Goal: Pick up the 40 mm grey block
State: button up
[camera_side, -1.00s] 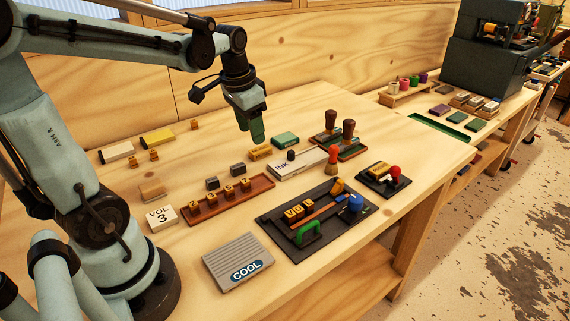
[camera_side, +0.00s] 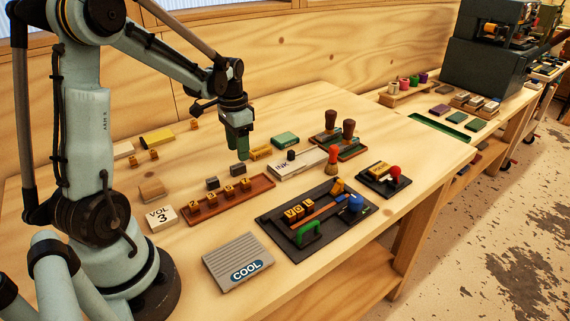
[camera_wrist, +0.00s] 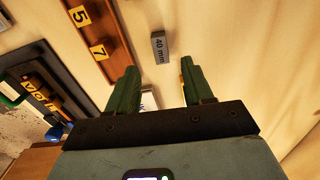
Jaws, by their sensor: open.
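The 40 mm grey block (camera_wrist: 159,47) lies on the bench in the wrist view, its label facing up, just beyond my open fingers and roughly centred between them. In the side view two small dark grey blocks lie behind the wooden tray; the right one (camera_side: 238,170) appears to be it, as it sits near the tray's right end, but its label cannot be read there. The other grey block (camera_side: 211,183) is to its left. My gripper (camera_wrist: 160,68) is open and empty, with green fingers pointing down; in the side view it hangs (camera_side: 238,155) close above the right block.
The wooden tray (camera_side: 262,184) with numbered blocks runs close beside the grey blocks. A yellow block (camera_side: 260,152), a green box (camera_side: 285,139) and the INK box (camera_side: 290,170) stand nearby to the right. Bare bench lies behind the grey blocks.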

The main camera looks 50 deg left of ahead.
aim_at(238, 165)
jog(key=shift+s+a+f, duration=0.1)
jog(key=shift+s+f, duration=0.05)
jog(key=shift+f, duration=1.25)
jog(key=shift+s+f, duration=0.15)
jog(key=shift+f, duration=1.2)
grip_shut()
